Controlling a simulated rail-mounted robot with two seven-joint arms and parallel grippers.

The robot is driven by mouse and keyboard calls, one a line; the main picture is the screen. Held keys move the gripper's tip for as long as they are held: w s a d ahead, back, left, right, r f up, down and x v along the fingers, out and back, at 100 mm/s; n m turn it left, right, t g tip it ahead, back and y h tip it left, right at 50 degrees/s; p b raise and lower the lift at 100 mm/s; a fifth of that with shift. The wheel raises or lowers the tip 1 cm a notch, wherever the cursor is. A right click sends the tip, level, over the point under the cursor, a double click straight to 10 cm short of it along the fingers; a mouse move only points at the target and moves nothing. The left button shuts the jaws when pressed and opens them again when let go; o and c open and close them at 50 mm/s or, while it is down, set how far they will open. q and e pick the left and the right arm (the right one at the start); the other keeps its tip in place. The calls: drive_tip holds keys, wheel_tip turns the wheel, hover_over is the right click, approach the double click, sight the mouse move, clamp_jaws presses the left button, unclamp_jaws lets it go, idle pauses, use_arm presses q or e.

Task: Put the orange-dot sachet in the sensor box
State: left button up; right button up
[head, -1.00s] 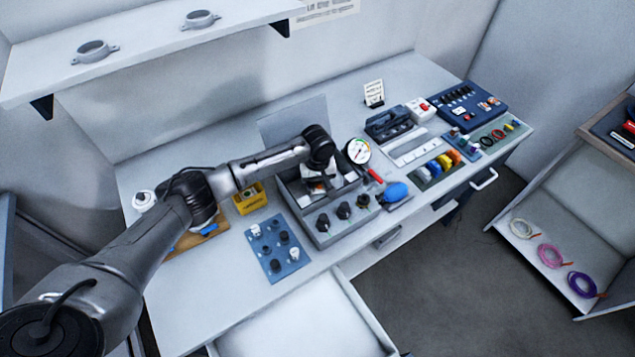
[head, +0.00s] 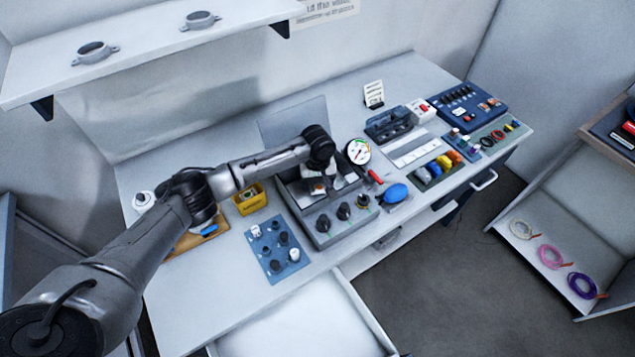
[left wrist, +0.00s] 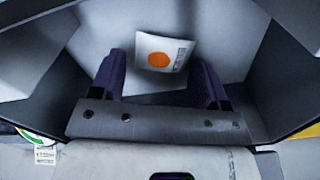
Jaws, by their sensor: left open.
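The orange-dot sachet (left wrist: 160,55) is a small white packet with an orange dot and a printed label. In the left wrist view it lies on a pale floor between grey walls, between and beyond my spread fingertips. In the head view it is a small patch (head: 318,187) under my left gripper (head: 322,176), inside the grey open box (head: 325,229) with a raised lid, which looks like the sensor box. My left gripper is open, with its fingers (left wrist: 158,66) pointing down into the box. Any contact with the sachet is unclear. My right gripper is out of view.
Black knobs line the box's front. A yellow bin (head: 250,199) and a blue mat (head: 277,247) with small parts lie left of it. A round dial (head: 358,151) and a blue bulb (head: 395,193) stand right. An open drawer (head: 305,318) juts out in front.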

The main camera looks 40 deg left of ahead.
sight(318, 184)
use_arm(q)
wheel_tip(318, 184, up, 12)
drive_tip(key=p, duration=0.2)
drive_tip(key=shift+p, duration=0.4)
